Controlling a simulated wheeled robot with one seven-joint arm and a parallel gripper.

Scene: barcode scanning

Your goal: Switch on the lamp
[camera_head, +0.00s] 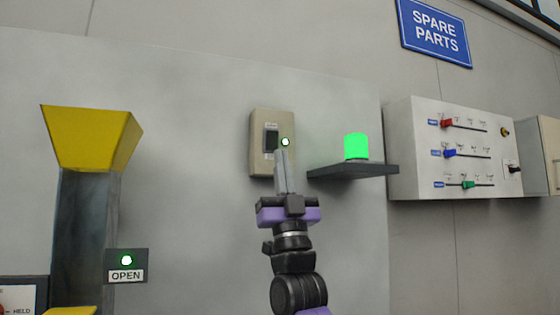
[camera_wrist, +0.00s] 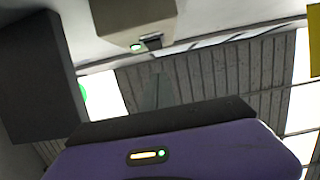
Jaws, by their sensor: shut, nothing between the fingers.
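The lamp (camera_head: 356,147) glows bright green on a dark shelf (camera_head: 352,171) to the right of the switch box. A beige switch box (camera_head: 258,150) is on the wall, with a dark switch (camera_head: 271,141) and a lit green indicator (camera_head: 285,142) on its face. My gripper (camera_head: 281,155) is shut and empty, with its tips in front of the lower part of the box, just below the indicator. I cannot tell whether the tips touch the box. In the wrist view the box's underside (camera_wrist: 135,25) shows above my gripper.
A panel with coloured sliders (camera_head: 460,150) is at the right under a blue "SPARE PARTS" sign (camera_head: 435,30). A yellow hopper (camera_head: 90,135) and an "OPEN" sign (camera_head: 126,275) with a green light are at the left. The wall between hopper and box is bare.

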